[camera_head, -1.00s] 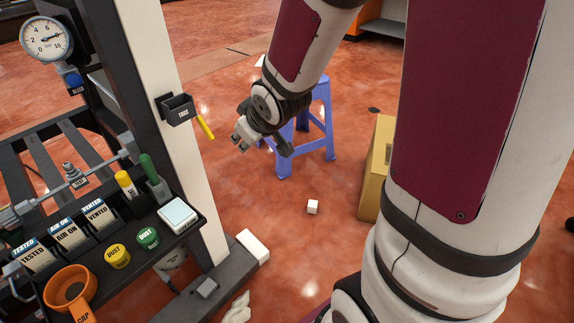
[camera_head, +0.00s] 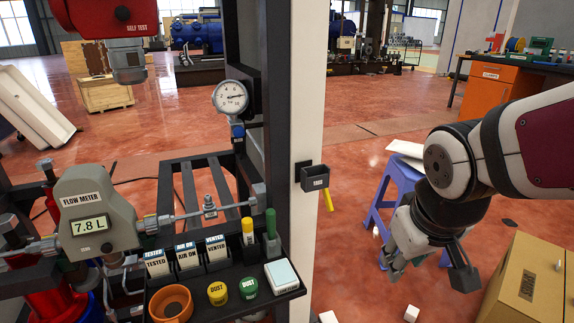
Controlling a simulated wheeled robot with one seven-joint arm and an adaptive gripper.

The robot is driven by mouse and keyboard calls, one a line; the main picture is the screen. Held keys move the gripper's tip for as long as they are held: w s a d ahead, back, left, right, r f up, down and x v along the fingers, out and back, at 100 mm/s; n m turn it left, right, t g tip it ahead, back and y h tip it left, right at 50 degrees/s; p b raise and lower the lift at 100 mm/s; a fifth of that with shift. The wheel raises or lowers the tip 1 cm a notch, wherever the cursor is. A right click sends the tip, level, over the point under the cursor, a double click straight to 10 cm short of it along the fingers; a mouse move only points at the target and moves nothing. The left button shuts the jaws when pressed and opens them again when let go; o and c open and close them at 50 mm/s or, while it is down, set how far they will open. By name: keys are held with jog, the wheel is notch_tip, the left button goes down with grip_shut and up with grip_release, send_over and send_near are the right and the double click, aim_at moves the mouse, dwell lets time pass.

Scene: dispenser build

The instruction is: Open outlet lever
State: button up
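No part is clearly labelled as the outlet lever, and I cannot tell which one it is. A grey flow meter (camera_head: 93,215) reading about 7.8 is at the left, with a metal pipe (camera_head: 170,215) running right from it past a small fitting (camera_head: 209,207). A blue knob marked bleed (camera_head: 238,130) sits below the round pressure gauge (camera_head: 231,97). My gripper (camera_head: 392,262) hangs at the right, in front of the blue stool, well away from the rig. Its fingers point down and hold nothing visible; their gap is unclear.
A black shelf (camera_head: 225,306) carries the tested, air on and vented tags (camera_head: 187,256), dust caps (camera_head: 218,293) and an orange cap ring (camera_head: 171,304). A white post (camera_head: 292,120) bears a black box (camera_head: 316,176). A blue stool (camera_head: 380,203) and cardboard box (camera_head: 528,285) stand right.

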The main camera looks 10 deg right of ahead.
jog(key=shift+s+a+r+g, duration=0.1)
jog(key=shift+s+g, duration=0.05)
jog(key=shift+s, duration=0.35)
jog(key=shift+s+a+r+g, duration=0.1)
jog(key=shift+s+g, duration=0.05)
jog(key=shift+s, duration=0.35)
